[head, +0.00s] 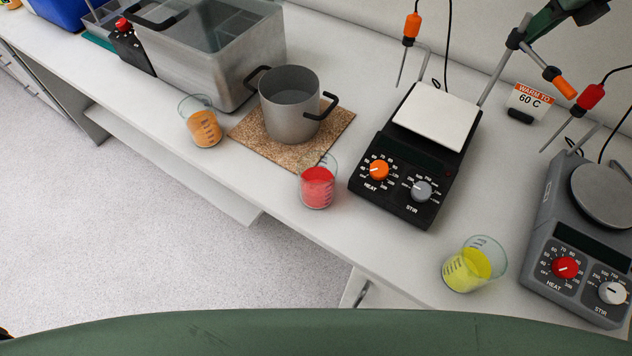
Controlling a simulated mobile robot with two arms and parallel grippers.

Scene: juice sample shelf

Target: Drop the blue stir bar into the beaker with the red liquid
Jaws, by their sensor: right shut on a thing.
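The beaker with the red liquid (317,188) stands upright near the bench's front edge, left of the black hotplate. My right gripper (562,16) is only partly in view at the top right, as a dark green and black part cut by the frame edge. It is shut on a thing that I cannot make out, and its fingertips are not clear. It is far from the red beaker, above the stand rod. I see no blue stir bar on the bench or in the red beaker. My left gripper is not in view.
A beaker of orange liquid (204,128) and a pot (289,112) on a cork mat (250,132) stand to the left. The black hotplate (405,195), a yellow beaker (468,270) and a grey hotplate (548,235) are to the right. Probes hang over the hotplates.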

